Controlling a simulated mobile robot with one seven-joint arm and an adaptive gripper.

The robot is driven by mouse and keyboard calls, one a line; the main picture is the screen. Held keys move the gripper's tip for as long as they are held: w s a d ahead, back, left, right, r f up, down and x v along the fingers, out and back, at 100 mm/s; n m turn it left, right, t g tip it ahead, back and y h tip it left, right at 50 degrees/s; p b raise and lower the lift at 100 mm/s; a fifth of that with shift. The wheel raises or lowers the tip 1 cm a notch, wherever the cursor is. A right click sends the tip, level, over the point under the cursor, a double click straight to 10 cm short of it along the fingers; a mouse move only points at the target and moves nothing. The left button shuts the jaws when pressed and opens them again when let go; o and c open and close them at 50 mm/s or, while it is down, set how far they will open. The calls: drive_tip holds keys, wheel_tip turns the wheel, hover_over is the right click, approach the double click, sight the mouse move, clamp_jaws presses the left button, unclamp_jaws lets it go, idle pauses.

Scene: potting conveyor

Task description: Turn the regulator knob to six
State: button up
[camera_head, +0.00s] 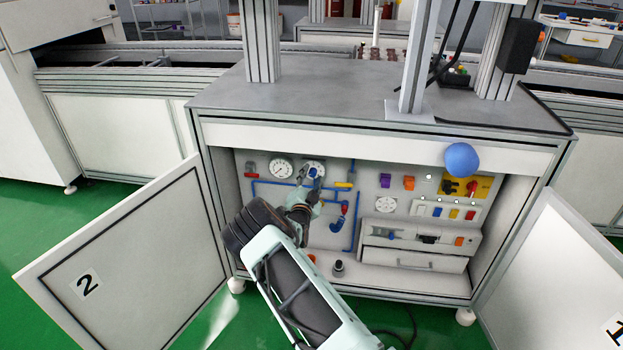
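The open cabinet (450,285) under the workbench has a back panel with pneumatic parts. The gripper partly covers the lower part of the dial.
A white gauge (281,168) is left of the knob. Blue pipes (353,225) run around it. Open doors flank the cabinet on the left (130,250) and right (565,270).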

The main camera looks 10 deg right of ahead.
clamp_jaws()
